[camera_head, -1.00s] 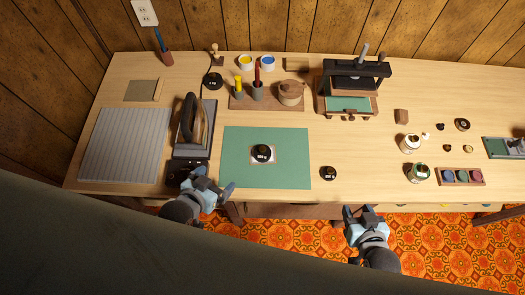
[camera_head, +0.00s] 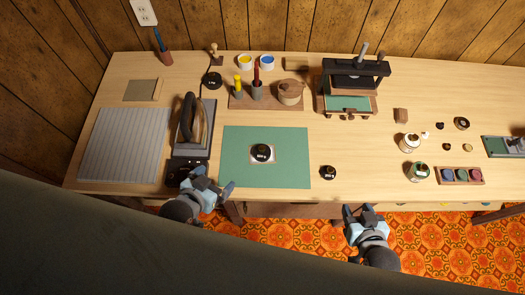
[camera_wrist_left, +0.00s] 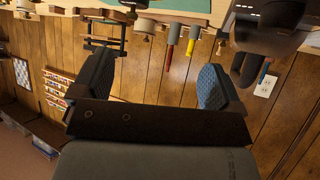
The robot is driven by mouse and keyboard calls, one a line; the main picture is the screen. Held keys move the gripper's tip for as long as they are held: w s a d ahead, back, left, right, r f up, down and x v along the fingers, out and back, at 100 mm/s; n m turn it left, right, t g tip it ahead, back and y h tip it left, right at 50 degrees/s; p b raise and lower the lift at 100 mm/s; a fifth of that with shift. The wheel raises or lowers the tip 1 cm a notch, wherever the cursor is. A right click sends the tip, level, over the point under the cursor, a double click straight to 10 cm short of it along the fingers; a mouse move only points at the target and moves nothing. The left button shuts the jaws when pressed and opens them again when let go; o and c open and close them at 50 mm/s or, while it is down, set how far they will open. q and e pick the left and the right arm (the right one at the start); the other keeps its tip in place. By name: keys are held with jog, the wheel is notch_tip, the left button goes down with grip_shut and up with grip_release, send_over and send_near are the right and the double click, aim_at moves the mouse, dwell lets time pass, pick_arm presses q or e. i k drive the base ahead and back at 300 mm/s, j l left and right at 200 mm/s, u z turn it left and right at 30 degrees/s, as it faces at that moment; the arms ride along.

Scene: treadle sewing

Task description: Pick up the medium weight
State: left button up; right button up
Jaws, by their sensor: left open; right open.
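Three black round weights show in the head view. The middle-sized weight (camera_head: 262,152) sits on a pale square on the green mat (camera_head: 236,174). A larger weight (camera_head: 213,81) stands at the back left and a smaller one (camera_head: 328,172) just right of the mat. My left gripper (camera_head: 214,180) is open and empty at the table's front edge, left of and nearer than the medium weight. Its open fingers also show in the left wrist view (camera_wrist_left: 156,85), with nothing between them. My right gripper (camera_head: 361,209) is open and empty in front of the table edge.
A wooden tray (camera_head: 237,103) with tools is behind the mat, and a black press (camera_head: 355,70) is at the back. Jars (camera_head: 418,172) and small items are at right. The mat around the weight is clear.

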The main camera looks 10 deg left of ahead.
aim_at(261, 153)
jog(key=i+l, duration=0.1)
jog(key=l, duration=0.25)
jog(key=i+l, duration=0.1)
jog(key=l, duration=0.3)
jog(key=l+u, duration=0.15)
jog(key=u, duration=1.85)
jog(key=l, duration=0.05)
